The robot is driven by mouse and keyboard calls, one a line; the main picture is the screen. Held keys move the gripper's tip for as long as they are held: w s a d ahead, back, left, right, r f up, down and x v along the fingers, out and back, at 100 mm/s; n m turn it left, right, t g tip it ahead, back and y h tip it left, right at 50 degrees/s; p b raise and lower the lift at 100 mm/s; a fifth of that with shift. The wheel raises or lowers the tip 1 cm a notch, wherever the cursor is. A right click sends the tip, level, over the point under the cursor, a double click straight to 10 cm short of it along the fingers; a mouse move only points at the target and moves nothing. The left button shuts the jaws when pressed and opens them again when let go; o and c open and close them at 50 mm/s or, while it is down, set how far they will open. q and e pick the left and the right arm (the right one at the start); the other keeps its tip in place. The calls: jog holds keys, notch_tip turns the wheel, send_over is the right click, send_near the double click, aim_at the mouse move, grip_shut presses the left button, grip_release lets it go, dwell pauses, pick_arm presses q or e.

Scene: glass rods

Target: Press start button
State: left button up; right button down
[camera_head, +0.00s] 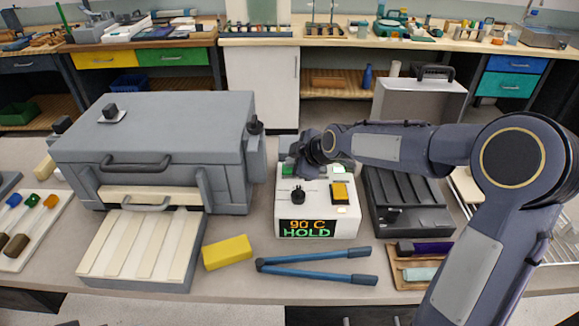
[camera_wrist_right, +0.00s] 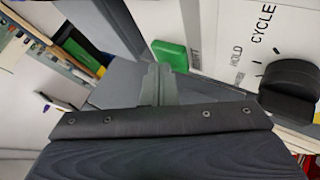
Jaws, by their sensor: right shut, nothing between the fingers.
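The white control box (camera_head: 265,215) stands mid-table, its front display reading "90 C" and "HOLD". On its top are a black knob (camera_head: 298,194) and a yellow switch (camera_head: 340,191). Green shows at the back of the top, beside my right gripper (camera_head: 297,168). In the right wrist view, a green button (camera_wrist_right: 170,55) lies just beyond the closed fingers of my right gripper (camera_wrist_right: 152,82), near a partly hidden label. I cannot tell whether they touch. The black knob (camera_wrist_right: 290,88) is at the right there, near the words "HOLD" and "CYCLE". My left gripper is not in view.
A large grey lidded furnace (camera_head: 170,130) stands left, with a slatted tray (camera_head: 140,250) before it. A yellow block (camera_head: 228,252) and blue-handled tongs (camera_head: 315,268) lie in front. A dark ribbed unit (camera_head: 405,200) sits right of the box, beside my right arm.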

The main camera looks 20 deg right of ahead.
jog(key=shift+r, duration=0.65)
jog(key=shift+r, duration=0.1)
jog(key=shift+r+p, duration=1.65)
jog(key=shift+r, duration=0.8)
jog(key=s+d+r+m+g, duration=0.15)
jog(key=s+m, duration=0.25)
jog(key=s, duration=0.4)
jog(key=s+d+r+m+t, duration=0.1)
jog(key=s+d+r+m, duration=0.15)
jog(key=s, duration=0.65)
jog(key=s+f+m+g, duration=0.1)
jog(key=s+f+m, duration=0.2)
jog(key=s, duration=0.5)
jog(key=s+a+f+m+g, duration=0.1)
jog(key=s+f+m, duration=0.1)
jog(key=s+m, duration=0.4)
jog(key=s, duration=0.3)
jog(key=shift+s+f, duration=0.3)
jog(key=shift+f, duration=0.1)
